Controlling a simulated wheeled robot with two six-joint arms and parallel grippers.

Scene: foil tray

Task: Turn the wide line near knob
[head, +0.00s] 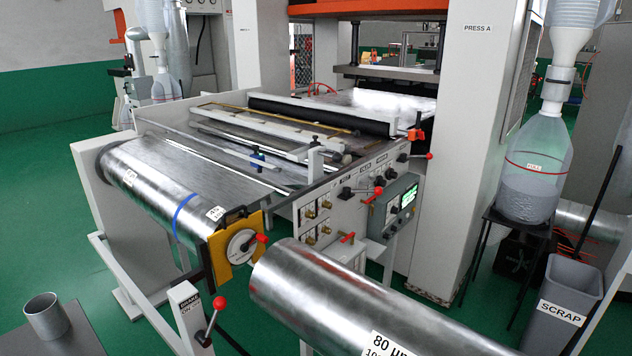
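No gripper of mine shows in the head view. The wide machine line (212,153) runs from the front-left foil roll (160,193) back to the press. Its side panel (340,203) carries several small brass knobs, among them an upper left knob (310,211) and a lower left knob (310,240). The panel lettering is too small to read, so I cannot tell which is the near knob. A red-handled lever (371,198) and another red handle (347,237) also sit by the panel.
A large foil roll (335,300) marked 80 lies across the front. A brake lever with a red ball (220,303) stands left of it. A grey scrap bin (561,308) and a hopper bottle (532,180) on a stand are at right. Green floor (55,245) is open at left.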

